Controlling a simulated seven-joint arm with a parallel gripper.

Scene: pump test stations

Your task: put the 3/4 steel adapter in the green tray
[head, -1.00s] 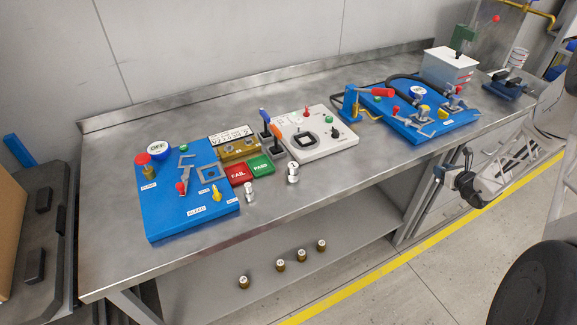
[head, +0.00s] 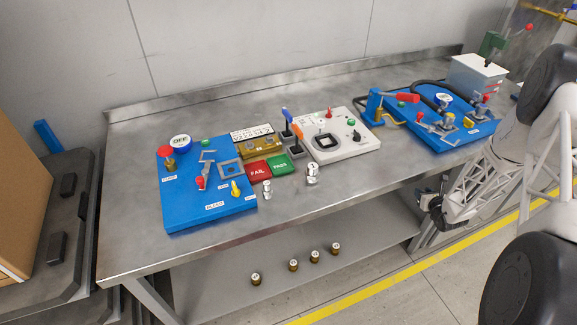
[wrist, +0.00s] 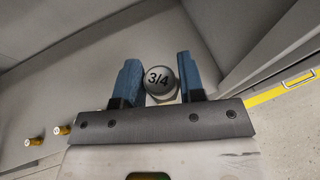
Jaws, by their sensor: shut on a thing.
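The steel adapter (wrist: 160,82) shows in the wrist view with "3/4" on its round grey top. My gripper (wrist: 156,74) has its two blue fingers on either side of it and is shut on it. In the head view the arm is at the right, beside the bench front; the fingers and the held adapter cannot be made out there. The green tray (head: 279,164), marked PASS, lies on the bench against the red FAIL tray (head: 258,170).
Two steel adapters (head: 267,189) (head: 312,174) stand on the bench near the trays. Several brass fittings (head: 294,265) stand on the lower shelf. A blue station board (head: 208,205) is left of the trays, a white control box (head: 345,147) right. The front bench strip is clear.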

